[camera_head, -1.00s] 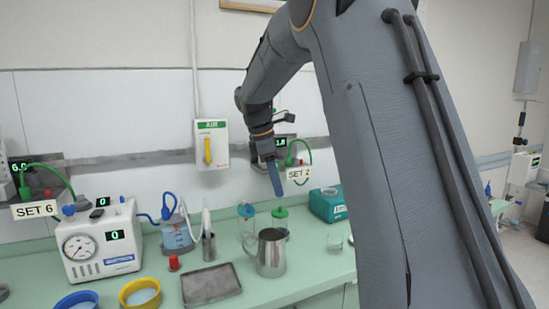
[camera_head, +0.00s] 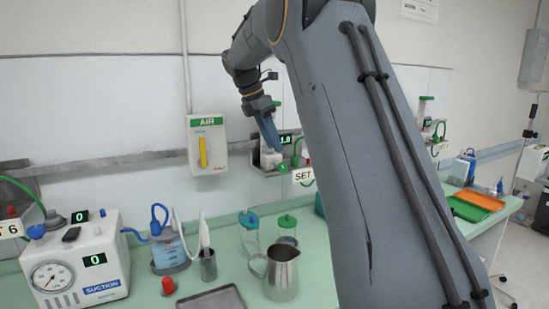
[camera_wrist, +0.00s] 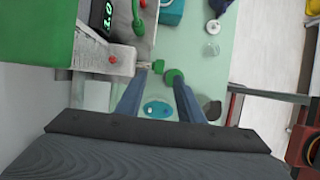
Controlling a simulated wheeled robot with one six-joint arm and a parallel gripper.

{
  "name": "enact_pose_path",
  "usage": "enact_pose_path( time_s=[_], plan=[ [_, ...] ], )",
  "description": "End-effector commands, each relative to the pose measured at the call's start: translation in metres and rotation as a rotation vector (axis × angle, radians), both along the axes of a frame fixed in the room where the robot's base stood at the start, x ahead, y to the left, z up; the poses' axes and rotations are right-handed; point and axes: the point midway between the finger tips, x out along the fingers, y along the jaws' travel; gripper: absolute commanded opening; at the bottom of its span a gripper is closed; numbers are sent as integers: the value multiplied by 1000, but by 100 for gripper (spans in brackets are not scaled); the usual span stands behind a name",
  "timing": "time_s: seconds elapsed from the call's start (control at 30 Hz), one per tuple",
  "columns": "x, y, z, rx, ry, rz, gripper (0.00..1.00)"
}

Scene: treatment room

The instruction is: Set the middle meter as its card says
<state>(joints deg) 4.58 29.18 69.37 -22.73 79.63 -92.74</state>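The middle meter (camera_head: 270,158) is on the wall rail, right of the AIR box. Its display (camera_head: 286,139) appears to read 1.0. Its card (camera_head: 303,175) shows "SET"; my arm hides the number now, but the earlier head view showed "SET 2". A green knob (camera_head: 282,168) is low on the meter. My gripper (camera_head: 270,140) points down in front of the meter. Contact cannot be told.
The AIR box (camera_head: 207,145) is close left of my gripper. Another meter (camera_head: 425,112) is to the right, beyond my arm, near an orange tray (camera_head: 481,199).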

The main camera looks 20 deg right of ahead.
Motion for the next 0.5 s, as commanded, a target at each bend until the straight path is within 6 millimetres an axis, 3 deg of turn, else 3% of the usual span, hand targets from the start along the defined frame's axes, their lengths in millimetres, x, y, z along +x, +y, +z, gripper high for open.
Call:
enact_pose_path(
  time_s=[0.17, 0.5],
  plan=[
    [-1, -7, -13, -1, 3, 0, 34],
    [0, -25, -59, 0, 2, 0, 34]
  ],
)
